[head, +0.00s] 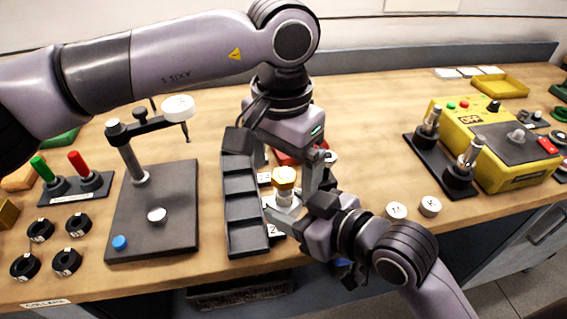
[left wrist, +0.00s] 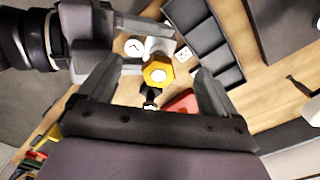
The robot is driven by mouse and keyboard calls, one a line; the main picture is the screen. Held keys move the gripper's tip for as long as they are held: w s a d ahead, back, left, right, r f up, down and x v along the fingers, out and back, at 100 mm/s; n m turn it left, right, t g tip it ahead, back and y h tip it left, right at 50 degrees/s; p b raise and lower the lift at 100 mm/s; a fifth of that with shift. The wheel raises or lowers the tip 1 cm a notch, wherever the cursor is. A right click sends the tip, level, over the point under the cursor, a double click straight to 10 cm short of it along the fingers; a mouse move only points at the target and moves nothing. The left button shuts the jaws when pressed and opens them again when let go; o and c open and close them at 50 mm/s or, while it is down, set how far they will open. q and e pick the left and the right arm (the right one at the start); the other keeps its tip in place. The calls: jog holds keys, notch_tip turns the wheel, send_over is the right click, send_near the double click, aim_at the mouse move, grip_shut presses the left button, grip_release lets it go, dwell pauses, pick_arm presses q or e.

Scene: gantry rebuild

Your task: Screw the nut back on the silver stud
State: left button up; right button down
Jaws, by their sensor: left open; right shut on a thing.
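A gold hex nut (head: 285,176) sits on top of a silver piece, which looks like the silver stud with a block-like base (head: 284,198). In the left wrist view the nut (left wrist: 157,72) shows a pale round centre, and the silver piece (left wrist: 160,46) is partly hidden behind it. How far the nut is threaded cannot be told. My right gripper (head: 291,207) is shut on the silver piece from the side, below the nut. My left gripper (head: 288,168) points down from above, open, with its fingers (left wrist: 157,68) on either side of the nut, apart from it.
A dark compartment tray (head: 243,208) stands just left of the nut. A dark stand with a post (head: 185,205) is farther left. White lettered discs (head: 396,210) lie right of my right gripper. A red block (left wrist: 184,103) lies close by. A yellow control box (head: 490,140) is at right.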

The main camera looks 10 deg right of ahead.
pick_arm(q)
jog(key=n, duration=0.5)
jog(key=shift+s+d, duration=0.1)
jog(key=shift+d, duration=0.15)
jog(key=n, duration=0.6)
jog(key=shift+a+n, duration=0.15)
jog(key=shift+n, duration=0.15)
jog(key=n, duration=1.1)
jog(key=shift+n, duration=0.3)
